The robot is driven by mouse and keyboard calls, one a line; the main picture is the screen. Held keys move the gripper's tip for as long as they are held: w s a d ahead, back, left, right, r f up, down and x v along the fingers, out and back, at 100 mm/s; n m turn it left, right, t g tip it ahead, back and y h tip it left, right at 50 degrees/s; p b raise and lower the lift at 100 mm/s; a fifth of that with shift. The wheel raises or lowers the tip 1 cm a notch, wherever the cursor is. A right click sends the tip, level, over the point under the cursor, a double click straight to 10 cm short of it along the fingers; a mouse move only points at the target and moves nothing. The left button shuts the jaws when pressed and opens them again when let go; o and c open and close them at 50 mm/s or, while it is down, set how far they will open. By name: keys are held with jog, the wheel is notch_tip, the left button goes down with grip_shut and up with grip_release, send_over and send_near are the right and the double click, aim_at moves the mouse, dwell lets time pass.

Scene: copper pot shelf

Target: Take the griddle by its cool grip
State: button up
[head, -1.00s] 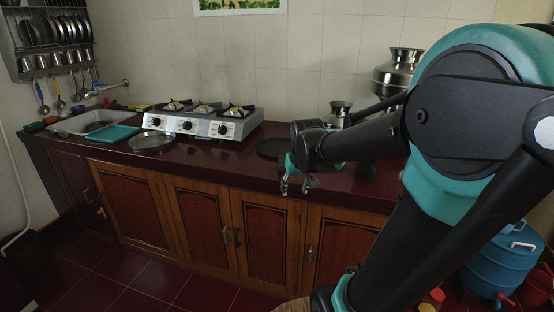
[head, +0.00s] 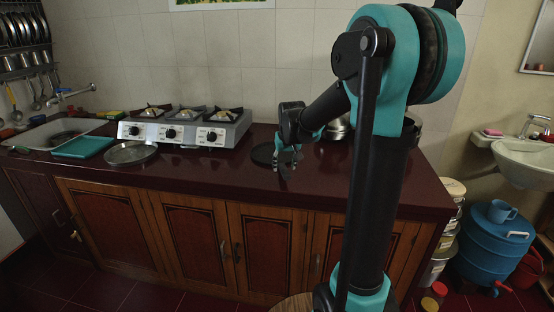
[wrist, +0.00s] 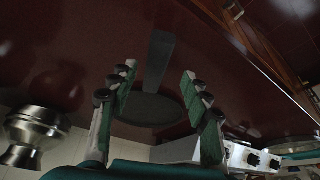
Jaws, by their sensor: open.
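The griddle (head: 262,153) is a flat, dark, round pan lying on the dark red counter, right of the stove. In the wrist view its disc (wrist: 150,110) shows between my fingers, and its flat grey grip (wrist: 159,58) runs away from the disc towards the counter's front edge. My gripper (head: 287,165) is at the griddle's right front side in the head view and partly covers it. In the wrist view my gripper (wrist: 159,72) is open and empty, with one finger on each side of the grip's line. I cannot tell the height gap between fingertips and grip.
A white three-burner stove (head: 187,127) stands left of the griddle. A round steel plate (head: 130,153) and a teal tray (head: 82,147) lie further left, by the sink. A steel pot (wrist: 37,130) stands nearby. The counter's front edge is close to the grip.

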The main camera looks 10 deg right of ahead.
aim_at(285, 170)
jog(key=shift+d+x, duration=0.15)
jog(key=shift+x, duration=1.4)
jog(key=shift+d+x, duration=0.1)
jog(key=shift+x, duration=1.5)
grip_shut()
